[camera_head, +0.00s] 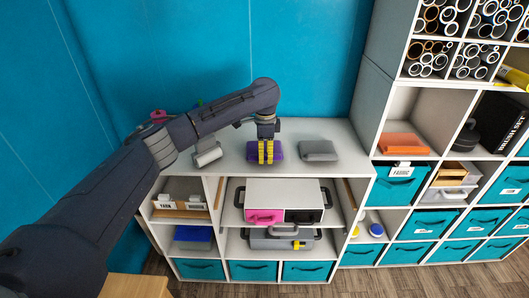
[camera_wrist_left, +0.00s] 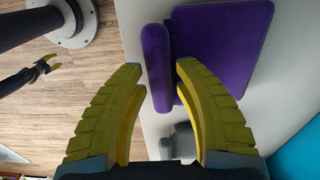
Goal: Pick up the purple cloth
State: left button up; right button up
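The purple cloth (camera_head: 250,153) lies on the grey-white top of the low shelf unit, partly hidden behind my left gripper (camera_head: 268,152) in the head view. In the left wrist view the purple cloth (camera_wrist_left: 228,45) is a flat panel with a thick rolled edge along its left side. My left gripper (camera_wrist_left: 161,68) is open, its yellow fingers pointing down. The end of the roll shows between its fingertips; I cannot tell whether they touch it. My right gripper (camera_wrist_left: 47,63) shows small in the left wrist view, away over the wood floor, its yellow fingers apart.
A grey folded cloth (camera_head: 319,150) lies right of the purple one, and a light grey one (camera_head: 207,154) lies left of it by my arm. A taller shelf (camera_head: 376,95) rises at the right; a blue wall (camera_head: 310,60) stands behind.

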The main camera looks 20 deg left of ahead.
pick_arm(q)
jog(key=shift+f, duration=0.45)
jog(key=shift+o, duration=0.2)
grip_shut()
